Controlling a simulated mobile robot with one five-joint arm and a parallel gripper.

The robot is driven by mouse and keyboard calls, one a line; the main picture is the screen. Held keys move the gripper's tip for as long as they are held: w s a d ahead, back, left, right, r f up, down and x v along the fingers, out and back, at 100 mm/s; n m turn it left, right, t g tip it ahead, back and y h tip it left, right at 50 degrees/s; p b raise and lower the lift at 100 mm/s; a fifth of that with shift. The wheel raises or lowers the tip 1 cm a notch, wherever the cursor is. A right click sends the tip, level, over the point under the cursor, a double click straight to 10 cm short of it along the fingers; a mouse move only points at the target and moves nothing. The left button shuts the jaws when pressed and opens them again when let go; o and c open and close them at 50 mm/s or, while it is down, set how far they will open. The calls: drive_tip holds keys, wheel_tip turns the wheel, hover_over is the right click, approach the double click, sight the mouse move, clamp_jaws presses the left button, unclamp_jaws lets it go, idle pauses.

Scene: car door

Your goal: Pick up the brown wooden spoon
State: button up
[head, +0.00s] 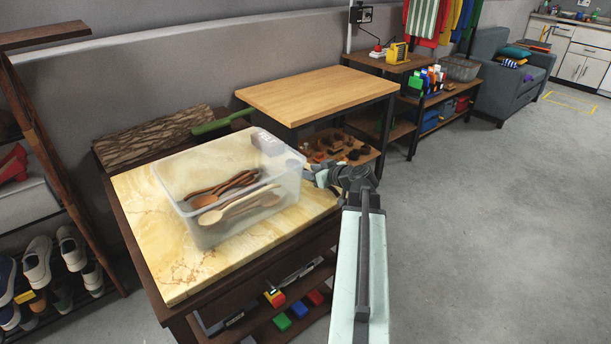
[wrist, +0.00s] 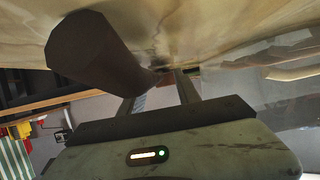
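A translucent plastic bin (head: 213,232) stands on the marble-topped table. Several wooden spoons lie in it. Darker brown spoons (head: 222,187) lie on the left, overlapping each other. Paler wooden spoons (head: 238,204) lie nearer the front. My gripper (head: 306,170) is outside the bin, beside its right wall, near the table's right edge. The bin wall shows blurred at the right of that view.
The marble top (head: 150,235) is bare left of the bin. A green-handled item (head: 222,123) and a bark-like slab (head: 150,140) lie behind. A wooden table (head: 315,93) stands behind; floor is clear on the right.

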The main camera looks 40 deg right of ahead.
drive_tip(key=shift+a, duration=0.2)
drive_tip(key=shift+s+d, duration=0.1)
drive_tip(key=shift+d, duration=0.05)
clamp_jaws()
drive_tip(key=shift+d, duration=0.1)
drive_tip(key=shift+r, duration=0.1)
